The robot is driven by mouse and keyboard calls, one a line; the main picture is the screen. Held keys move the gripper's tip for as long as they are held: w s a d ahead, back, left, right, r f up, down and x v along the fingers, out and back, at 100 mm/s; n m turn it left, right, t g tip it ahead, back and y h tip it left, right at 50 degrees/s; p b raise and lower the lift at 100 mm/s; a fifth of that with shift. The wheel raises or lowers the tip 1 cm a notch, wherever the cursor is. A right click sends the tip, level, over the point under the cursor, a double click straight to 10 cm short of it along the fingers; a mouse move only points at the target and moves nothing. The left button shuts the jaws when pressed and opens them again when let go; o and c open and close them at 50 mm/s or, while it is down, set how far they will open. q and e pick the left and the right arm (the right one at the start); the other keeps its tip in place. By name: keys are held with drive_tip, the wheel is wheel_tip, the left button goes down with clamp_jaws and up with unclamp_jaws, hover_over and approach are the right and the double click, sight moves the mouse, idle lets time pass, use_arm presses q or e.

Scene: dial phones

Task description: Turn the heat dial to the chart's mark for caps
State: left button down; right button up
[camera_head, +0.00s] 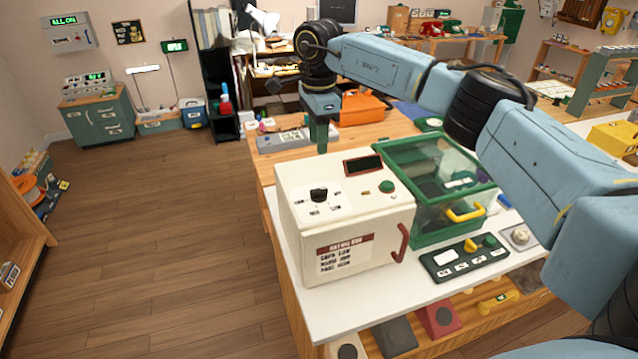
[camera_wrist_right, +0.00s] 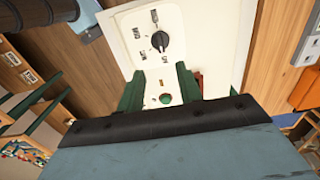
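The heat dial (camera_head: 319,194) is a black knob on the white plate on top of a cream oven-like box (camera_head: 345,235). Small labels surround it, and I cannot clearly tell which one it points at. The dial also shows in the right wrist view (camera_wrist_right: 161,41). The chart (camera_head: 345,254), with a red heading and several lines, is on the box's front; its words are too small to read surely. My right gripper (camera_head: 321,133) points down behind the box, apart from the dial. In the wrist view its green fingers (camera_wrist_right: 159,80) are apart and empty. My left gripper is out of view.
A green button (camera_head: 387,186) and a dark display (camera_head: 363,165) share the box top. A green-framed clear case (camera_head: 440,185) stands close on the right. A dark control panel (camera_head: 465,258) lies in front of it. A grey device (camera_head: 283,140) is on the wooden bench behind.

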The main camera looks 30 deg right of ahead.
sight(319, 189)
wheel_tip(319, 189, down, 13)
drive_tip(key=shift+d+f+p, duration=0.1)
drive_tip(key=shift+p, duration=1)
clamp_jaws()
